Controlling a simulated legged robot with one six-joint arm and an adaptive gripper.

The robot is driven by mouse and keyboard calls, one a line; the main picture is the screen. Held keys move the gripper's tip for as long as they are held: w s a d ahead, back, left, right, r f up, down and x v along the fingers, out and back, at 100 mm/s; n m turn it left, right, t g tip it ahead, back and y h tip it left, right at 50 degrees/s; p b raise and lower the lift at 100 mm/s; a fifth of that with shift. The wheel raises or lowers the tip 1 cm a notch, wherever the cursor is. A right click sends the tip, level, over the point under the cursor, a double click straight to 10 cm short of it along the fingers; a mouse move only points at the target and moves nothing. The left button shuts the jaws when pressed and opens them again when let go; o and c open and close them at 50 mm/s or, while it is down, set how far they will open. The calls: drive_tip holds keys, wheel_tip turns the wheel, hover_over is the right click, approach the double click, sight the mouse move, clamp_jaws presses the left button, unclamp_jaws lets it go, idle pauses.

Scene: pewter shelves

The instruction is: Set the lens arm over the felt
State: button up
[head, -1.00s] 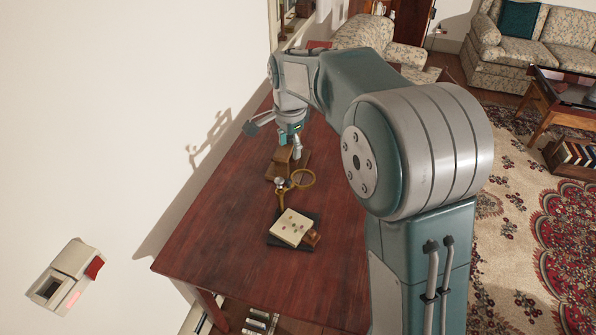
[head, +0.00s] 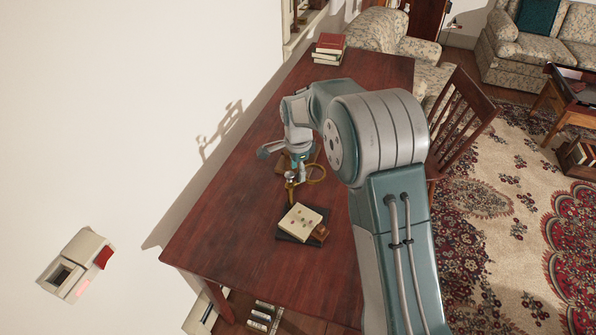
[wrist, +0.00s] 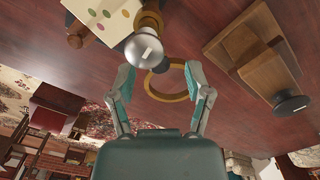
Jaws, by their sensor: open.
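The lens arm is a brass ring (head: 317,173) on a brass arm with a silver knob (head: 290,175); it reaches out beyond the far end of a dark base (head: 284,238). A cream pad with coloured dots (head: 299,221), seemingly the felt, lies on that base, and the ring is not over it. My gripper (head: 301,178) is close to the ring. In the wrist view my gripper (wrist: 160,70) is open, with the ring (wrist: 170,97) and silver knob (wrist: 145,49) showing between its fingers. I cannot tell whether a finger touches the ring.
A wooden stand (wrist: 235,42) with a dark round knob (wrist: 291,103) is beside the ring, mostly hidden by my arm in the head view. Stacked books (head: 328,48) sit at the table's far end. A wall runs along the left; the near tabletop (head: 235,240) is clear.

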drive_tip(key=shift+f, duration=0.4)
clamp_jaws()
